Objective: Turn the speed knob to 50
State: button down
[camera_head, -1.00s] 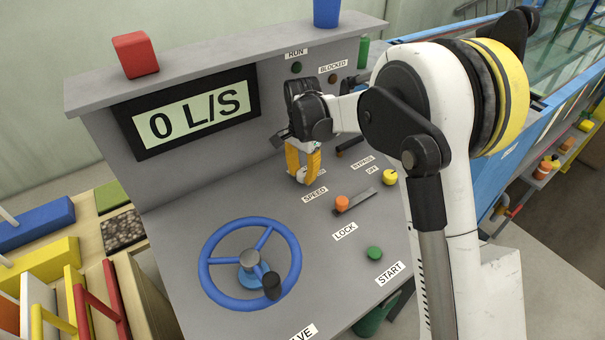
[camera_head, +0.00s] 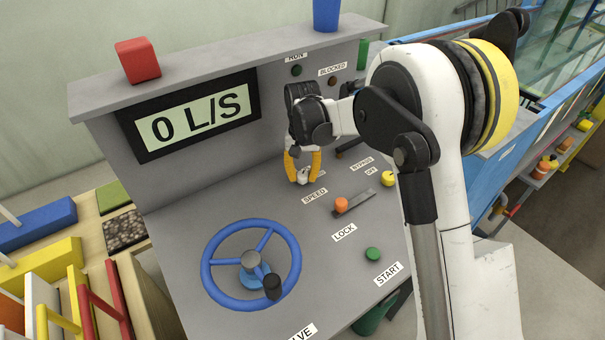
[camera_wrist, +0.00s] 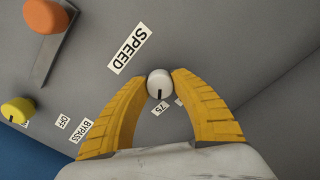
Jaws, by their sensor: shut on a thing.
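The speed knob (camera_wrist: 160,84) is a small white knob with a dark pointer line, on the grey panel by the SPEED label (camera_head: 314,196). In the wrist view its line points toward the label 75 (camera_wrist: 159,109). Another small label beside it is mostly hidden by a finger. My gripper (camera_head: 302,178), with yellow fingers, reaches down to the panel above the SPEED label. In the wrist view the fingertips (camera_wrist: 160,80) are closed on the knob, one on each side. The display (camera_head: 190,115) reads 0 L/S.
An orange knob (camera_head: 341,204) on a slot, a yellow knob (camera_head: 388,178) and a green START button (camera_head: 373,254) are to the right. A blue handwheel (camera_head: 207,270) stands at the front left. A red block (camera_head: 138,60) and blue cup (camera_head: 326,14) are on the ledge.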

aim_at(303, 174)
jog(key=n, duration=0.5)
jog(key=shift+p, duration=0.35)
jog(key=shift+n, duration=2.5)
jog(key=c, duration=1)
grip_release()
jog(key=shift+c, duration=0.2)
jog(key=shift+r, duration=0.1)
notch_tip(303, 174, up, 12)
